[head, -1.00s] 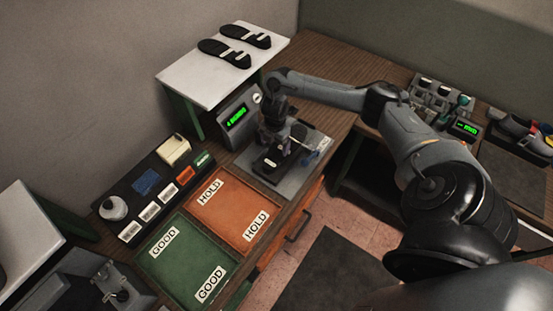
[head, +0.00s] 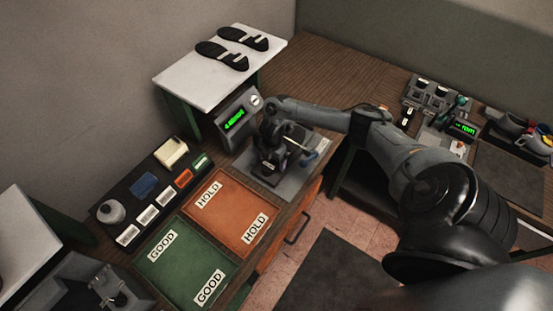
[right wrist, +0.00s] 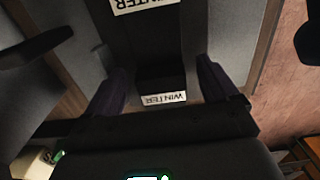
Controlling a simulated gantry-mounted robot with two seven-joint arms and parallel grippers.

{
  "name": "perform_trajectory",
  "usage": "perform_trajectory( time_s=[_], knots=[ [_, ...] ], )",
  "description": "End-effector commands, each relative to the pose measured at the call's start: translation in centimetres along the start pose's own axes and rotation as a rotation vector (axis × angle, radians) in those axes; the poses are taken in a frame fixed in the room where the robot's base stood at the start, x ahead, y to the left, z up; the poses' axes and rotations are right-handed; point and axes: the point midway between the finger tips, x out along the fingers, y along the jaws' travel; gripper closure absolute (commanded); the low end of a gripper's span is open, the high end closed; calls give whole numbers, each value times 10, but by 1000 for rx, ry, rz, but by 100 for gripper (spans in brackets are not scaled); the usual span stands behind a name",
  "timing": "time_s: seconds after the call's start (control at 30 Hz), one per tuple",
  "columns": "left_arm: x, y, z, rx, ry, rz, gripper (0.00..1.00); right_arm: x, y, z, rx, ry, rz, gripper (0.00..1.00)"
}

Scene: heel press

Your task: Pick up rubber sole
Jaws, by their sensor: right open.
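Two black shoe soles (head: 232,47) with pale patches lie side by side on the white raised shelf (head: 178,72) at the back. My right gripper (head: 272,152) is away from them, low over the grey fixture plate (head: 293,181) on the bench. In the right wrist view its two fingers (right wrist: 160,88) stand apart on either side of a dark piece (right wrist: 160,70) with a white "WINTER" label. I cannot tell whether the fingers touch this piece or whether it is a sole. The arm and gripper partly hide it in the head view. My left gripper is not in view.
A green-lit display box (head: 236,118) stands just left of the fixture. The orange HOLD mat (head: 228,215) and green GOOD mat (head: 185,264) lie in front, both empty. A black tray (head: 148,187) of labelled items sits to the left. A second station (head: 440,110) is at right.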

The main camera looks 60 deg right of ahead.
Motion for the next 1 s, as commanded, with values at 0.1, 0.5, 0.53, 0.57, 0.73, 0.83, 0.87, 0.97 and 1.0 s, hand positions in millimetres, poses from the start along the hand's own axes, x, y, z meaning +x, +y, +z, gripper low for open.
perform_trajectory(
  time_s=[0.1,0.5,0.53,0.57,0.73,0.83,0.87,0.97,1.0],
  knots=[
    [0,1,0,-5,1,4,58,0,0,0,0,0,0,13],
    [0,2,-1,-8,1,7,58,0,0,0,0,0,1,65],
    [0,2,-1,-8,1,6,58,-1,0,0,0,0,1,69],
    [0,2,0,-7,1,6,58,-1,0,0,0,0,1,74],
    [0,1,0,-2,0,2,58,0,0,0,1,0,1,80],
    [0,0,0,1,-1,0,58,-1,0,0,1,0,1,80],
    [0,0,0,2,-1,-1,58,-1,0,0,1,0,1,80],
    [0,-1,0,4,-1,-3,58,-1,0,0,1,0,1,80],
    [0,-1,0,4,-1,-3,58,-1,0,0,0,0,1,80]
  ],
)
